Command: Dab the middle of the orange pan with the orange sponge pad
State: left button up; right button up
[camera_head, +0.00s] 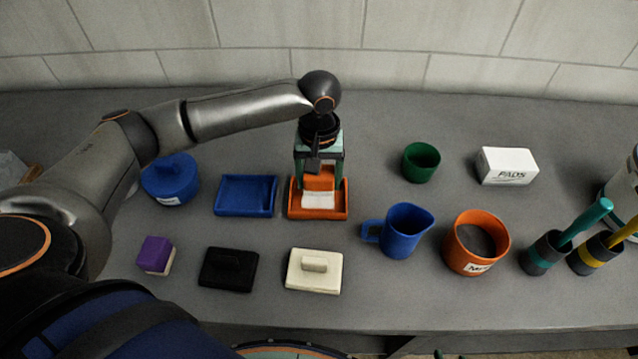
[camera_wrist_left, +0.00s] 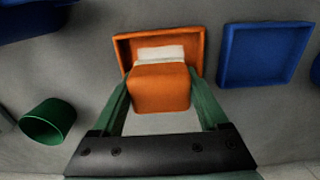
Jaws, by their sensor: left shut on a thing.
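The orange pan (camera_head: 319,213) is a shallow square tray on the grey table, in the middle of the head view; it also shows in the left wrist view (camera_wrist_left: 197,48). My left gripper (camera_head: 319,172) is shut on the orange sponge pad (camera_head: 319,182), an orange block with a white underside. The wrist view shows the sponge pad (camera_wrist_left: 160,88) between the two green fingers, over the pan. The pad's white face is low over the middle of the pan; I cannot tell whether it touches the floor of the pan. My right gripper is not in view.
A blue pan (camera_head: 245,196) stands close left of the orange pan. A black lidded block (camera_head: 229,268) and a cream one (camera_head: 314,270) lie in front. A blue jug (camera_head: 404,232), orange pot (camera_head: 474,241) and green cup (camera_head: 420,161) stand right. A blue lidded pot (camera_head: 170,181) is left.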

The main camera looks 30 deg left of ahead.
pick_arm(q)
jog(key=shift+r, duration=2)
